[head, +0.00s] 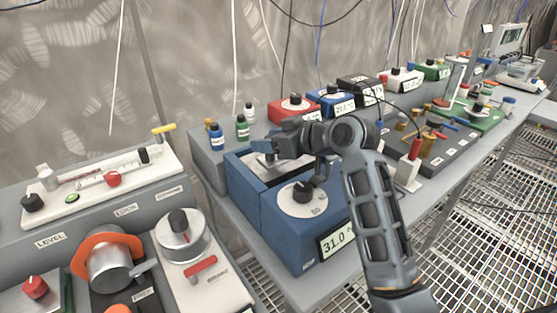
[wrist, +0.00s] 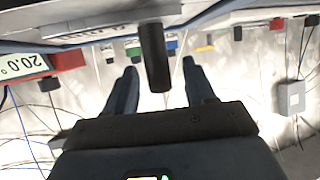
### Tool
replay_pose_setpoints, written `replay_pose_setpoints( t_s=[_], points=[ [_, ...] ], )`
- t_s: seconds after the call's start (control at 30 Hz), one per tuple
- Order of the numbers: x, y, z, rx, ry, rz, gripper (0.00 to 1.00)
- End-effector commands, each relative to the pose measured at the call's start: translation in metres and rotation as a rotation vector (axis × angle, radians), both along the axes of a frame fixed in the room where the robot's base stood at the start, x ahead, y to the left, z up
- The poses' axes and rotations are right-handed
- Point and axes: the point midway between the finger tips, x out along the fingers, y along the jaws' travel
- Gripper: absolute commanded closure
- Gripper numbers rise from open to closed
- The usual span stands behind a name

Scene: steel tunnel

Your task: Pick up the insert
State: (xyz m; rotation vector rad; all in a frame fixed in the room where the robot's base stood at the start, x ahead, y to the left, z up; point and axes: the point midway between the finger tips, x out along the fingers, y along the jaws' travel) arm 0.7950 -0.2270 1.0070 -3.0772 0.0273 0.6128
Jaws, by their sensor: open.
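The insert is probably the piece with an upright black handle (wrist: 155,58), which shows between my gripper's two fingers in the wrist view. The handle rises from a pale surface at the top of that upside-down picture. My gripper (wrist: 161,70) is open, one finger on each side of the handle, with visible gaps. In the head view my gripper (head: 272,148) is over the open top of the blue bath (head: 247,190), whose display reads 31.0. There my wrist and fingers hide most of the handle and the bath's opening.
Small capped bottles (head: 242,127) stand behind the bath. Red (head: 293,108) and blue (head: 331,100) instrument boxes are behind my wrist. A panel with a dial and red lever (head: 200,266) is at the left front. Cables hang along the back wall.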

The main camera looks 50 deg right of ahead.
Motion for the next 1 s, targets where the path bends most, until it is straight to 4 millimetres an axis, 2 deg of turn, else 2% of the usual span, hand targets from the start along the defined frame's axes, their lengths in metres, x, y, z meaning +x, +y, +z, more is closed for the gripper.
replay_pose_setpoints(
  t_s=[0.17,0.73,1.0],
  points=[
    [0.0,0.0,0.0,0.0,0.0,0.0,0.46],
    [-0.0003,0.0,0.0001,0.0,0.0,0.0,1.0],
    [-0.0003,0.0,0.0001,0.0,0.0,0.0,1.0]
  ],
)
